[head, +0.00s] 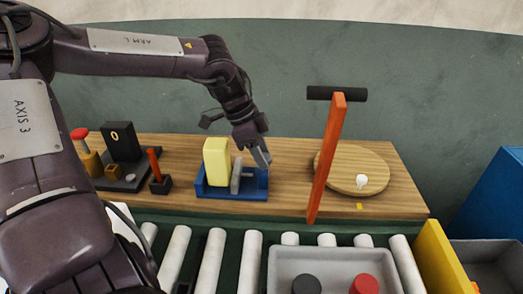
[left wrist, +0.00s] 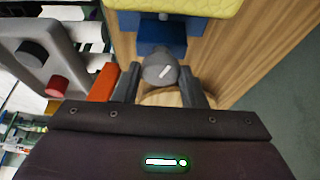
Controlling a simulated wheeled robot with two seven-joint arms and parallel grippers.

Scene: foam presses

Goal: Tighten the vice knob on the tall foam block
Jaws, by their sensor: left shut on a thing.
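The tall yellow foam block (head: 216,161) stands upright in a blue vice (head: 231,193) on the wooden bench. A grey plate (head: 236,175) stands beside the block on its right. The grey round vice knob (left wrist: 160,69), with a white mark on its face, shows in the left wrist view in front of a blue vice part (left wrist: 165,40). My left gripper (head: 261,157) reaches down at the vice's right end and is shut on the knob, one finger on each side. The gripper hides the knob in the head view. My right gripper is not in view.
An orange lever with a black crossbar (head: 333,140) rises to the right, before a round wooden board (head: 345,165). A small orange lever (head: 154,164) and a black block (head: 121,142) stand left. Rollers (head: 250,262) and a grey tray (head: 322,258) lie in front.

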